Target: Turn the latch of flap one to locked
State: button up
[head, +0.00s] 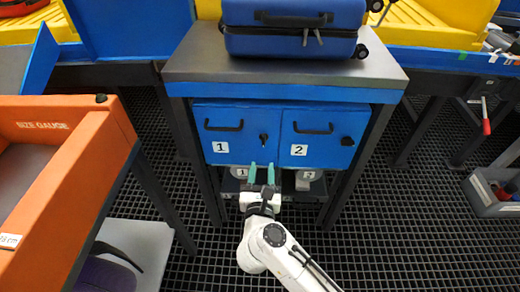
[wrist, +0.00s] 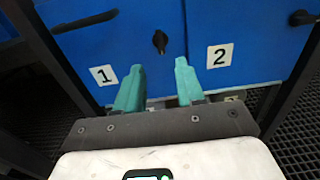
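Flap one (head: 226,143) is the left blue door under the grey counter, marked "1", with a black bar handle (head: 224,126). Its black latch (head: 263,138) sits near its right edge and looks roughly upright; the latch also shows in the wrist view (wrist: 160,41). I cannot tell from its angle whether it is locked. Flap two (head: 322,143), marked "2", is on the right, with its own dark latch (head: 347,141). My gripper (head: 262,174) has teal fingers, apart and empty, below the latch; in the wrist view its fingers (wrist: 158,82) point at the flaps.
A blue suitcase (head: 292,29) stands on the counter (head: 195,57) above the flaps. Numbered items sit on a low shelf under them. An orange size gauge (head: 62,125) is at the left. A grey bin (head: 490,192) is at the right. Grid floor is open to the right.

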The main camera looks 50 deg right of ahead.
aim_at(264, 142)
jog(key=x, duration=0.9)
jog(key=shift+w+d+b, duration=0.15)
jog(key=shift+d+b, duration=0.1)
jog(key=shift+b, duration=0.15)
jog(key=shift+c, duration=0.4)
grip_shut()
